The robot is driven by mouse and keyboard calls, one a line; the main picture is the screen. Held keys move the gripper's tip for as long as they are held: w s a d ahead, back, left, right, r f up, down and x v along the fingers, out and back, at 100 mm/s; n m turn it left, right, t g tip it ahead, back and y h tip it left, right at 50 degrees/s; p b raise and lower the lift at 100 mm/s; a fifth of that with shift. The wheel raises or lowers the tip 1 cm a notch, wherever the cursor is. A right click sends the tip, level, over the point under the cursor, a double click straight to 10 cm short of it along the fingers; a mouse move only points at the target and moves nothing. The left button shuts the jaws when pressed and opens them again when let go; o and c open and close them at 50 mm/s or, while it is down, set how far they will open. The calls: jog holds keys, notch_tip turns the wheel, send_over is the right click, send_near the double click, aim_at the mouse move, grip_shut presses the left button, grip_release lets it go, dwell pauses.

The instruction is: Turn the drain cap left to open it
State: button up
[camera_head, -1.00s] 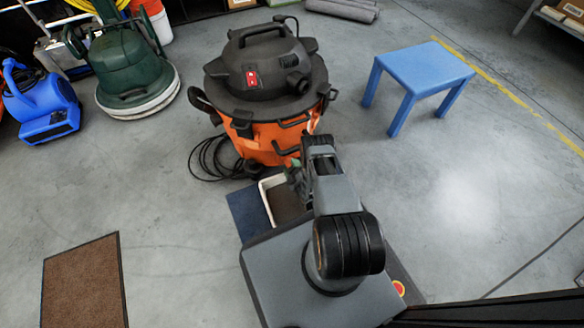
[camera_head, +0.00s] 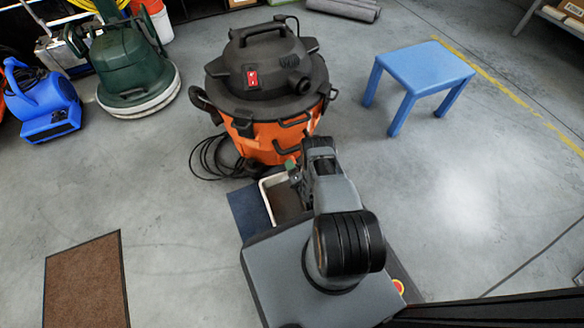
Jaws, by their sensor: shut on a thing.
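The orange shop vacuum (camera_head: 262,150) with a black lid stands at the top middle. My gripper (camera_head: 292,169) is low at the front of its drum, mostly behind my own arm, with a small green part showing at its tip. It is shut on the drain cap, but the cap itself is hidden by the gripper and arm. I cannot see the cap's turn angle.
A white tray (camera_head: 266,197) lies under the gripper on a dark blue mat (camera_head: 247,214). A black cable (camera_head: 207,160) coils left of the vacuum. A blue stool (camera_head: 424,66) stands right. A brown mat (camera_head: 84,285) lies lower left, with open floor around.

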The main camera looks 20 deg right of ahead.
jog(key=shift+f+n, duration=0.1)
jog(key=shift+n, duration=0.7)
jog(key=shift+d, duration=0.1)
jog(key=o, duration=0.9)
jog(key=shift+o, duration=0.2)
jog(key=shift+s, duration=0.15)
